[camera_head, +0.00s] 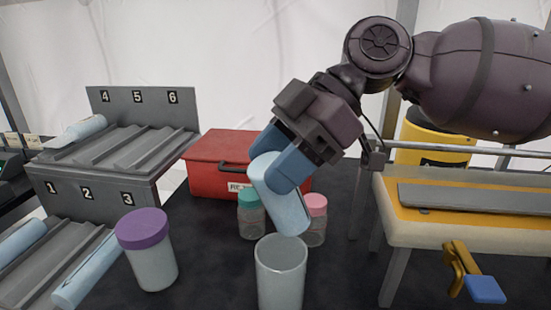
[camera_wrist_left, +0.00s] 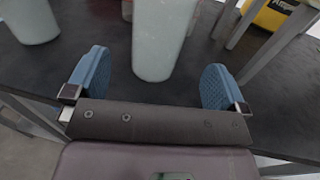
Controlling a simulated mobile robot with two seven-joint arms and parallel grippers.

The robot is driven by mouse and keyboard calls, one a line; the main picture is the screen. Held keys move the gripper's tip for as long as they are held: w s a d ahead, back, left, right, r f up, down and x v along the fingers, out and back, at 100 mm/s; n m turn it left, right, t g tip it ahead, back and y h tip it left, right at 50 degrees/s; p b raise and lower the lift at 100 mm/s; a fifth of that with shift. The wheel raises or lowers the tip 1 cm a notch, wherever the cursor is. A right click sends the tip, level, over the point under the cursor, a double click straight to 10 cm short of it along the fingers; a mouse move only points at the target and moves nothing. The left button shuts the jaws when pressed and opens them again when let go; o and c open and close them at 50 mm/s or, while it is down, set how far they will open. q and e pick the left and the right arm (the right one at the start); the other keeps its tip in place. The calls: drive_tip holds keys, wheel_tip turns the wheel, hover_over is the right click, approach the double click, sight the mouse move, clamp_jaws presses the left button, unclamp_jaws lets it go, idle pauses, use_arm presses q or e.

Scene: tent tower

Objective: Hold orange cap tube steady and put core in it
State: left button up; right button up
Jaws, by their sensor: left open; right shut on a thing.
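An open, pale translucent tube (camera_head: 281,278) stands upright on the dark table, with no orange cap visible on it. My right gripper (camera_head: 278,170) is shut on a light blue cylindrical core (camera_head: 282,208), which it holds tilted just above the tube's mouth. The core's lower end looks close to the rim; I cannot tell whether they touch. In the left wrist view my left gripper (camera_wrist_left: 156,88) is open. The tube (camera_wrist_left: 164,38) stands ahead of and between its blue fingers, with a gap on both sides. The left gripper is outside the head view.
A purple-capped tube (camera_head: 150,260) stands to the left. Behind are a red box (camera_head: 212,165), a teal-capped jar (camera_head: 250,215) and a pink-capped jar (camera_head: 316,222). A numbered rack (camera_head: 95,195) holds light blue cores at left. A yellow-topped stand (camera_head: 450,235) is at right.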

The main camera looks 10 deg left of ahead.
sight(281, 292)
use_arm(q)
drive_tip(key=shift+w+a, duration=0.3)
drive_tip(key=shift+w, duration=1.25)
drive_tip(key=shift+w+a, duration=0.25)
drive_tip(key=shift+w, duration=1.25)
drive_tip(key=shift+w+a, duration=0.3)
drive_tip(key=shift+w, duration=1.25)
drive_tip(key=shift+c, duration=0.3)
drive_tip(key=shift+o, duration=0.3)
drive_tip(key=shift+c, duration=0.5)
drive_tip(key=c, duration=0.7)
drive_tip(key=shift+c, duration=0.2)
